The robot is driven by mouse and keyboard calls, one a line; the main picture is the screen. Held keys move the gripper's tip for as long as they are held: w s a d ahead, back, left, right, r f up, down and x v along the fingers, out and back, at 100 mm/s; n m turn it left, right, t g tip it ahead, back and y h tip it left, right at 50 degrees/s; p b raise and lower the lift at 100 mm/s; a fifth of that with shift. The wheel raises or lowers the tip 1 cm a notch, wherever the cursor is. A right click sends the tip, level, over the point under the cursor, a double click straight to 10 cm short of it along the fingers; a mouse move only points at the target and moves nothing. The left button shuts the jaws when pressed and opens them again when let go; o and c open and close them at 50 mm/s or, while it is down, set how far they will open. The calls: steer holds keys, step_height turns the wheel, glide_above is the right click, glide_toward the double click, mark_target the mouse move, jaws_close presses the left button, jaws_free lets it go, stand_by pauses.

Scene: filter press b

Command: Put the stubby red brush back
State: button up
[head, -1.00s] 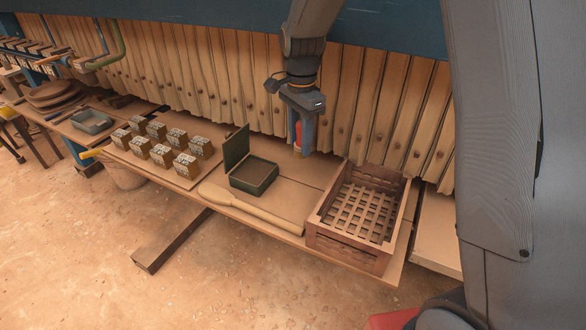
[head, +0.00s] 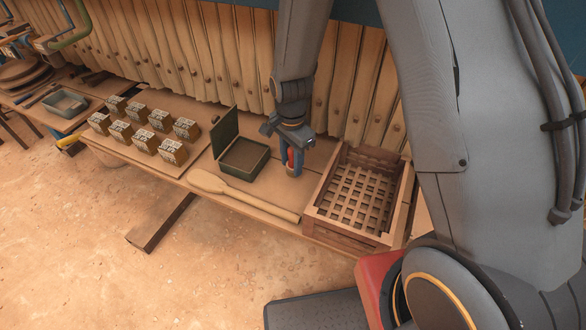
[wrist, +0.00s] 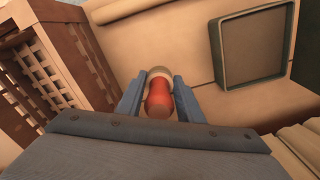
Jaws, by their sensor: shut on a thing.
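The stubby red brush (wrist: 158,98) is between the two blue fingers of my gripper (wrist: 158,100), with its red handle toward the wrist camera and a paler end beyond it. In the head view the brush (head: 291,157) is a small red patch between the fingers of my gripper (head: 292,165). My gripper points down and is shut on the brush. It is over the board between the green box and the wooden crate. I cannot tell whether the brush's lower end touches the board.
An open green box (head: 243,156) is left of my gripper; a slatted wooden crate (head: 318,222) is right. A long wooden paddle (head: 245,196) lies along the front edge. Several small labelled blocks (head: 146,141) stand further left. Pleated panels (head: 235,60) rise close behind.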

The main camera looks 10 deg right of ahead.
mark_target(292, 170)
steer(key=shift+f+p, duration=0.45)
steer(key=shift+f, duration=1.45)
steer(key=shift+f, duration=0.2)
steer(key=o, duration=1.2)
steer(key=shift+c, duration=0.2)
steer(key=shift+r, duration=0.1)
step_height(292, 170, up, 12)
steer(key=b, duration=0.3)
steer(key=shift+d+r, duration=0.1)
steer(key=s+d+r+n+t, duration=0.1)
steer(key=s+d+r+n, duration=0.5)
steer(key=s+d+n, duration=0.4)
steer(key=shift+s+d+r+n+t, duration=0.2)
steer(key=shift+s+r+n+t, duration=0.15)
steer(key=shift+s+n, duration=0.55)
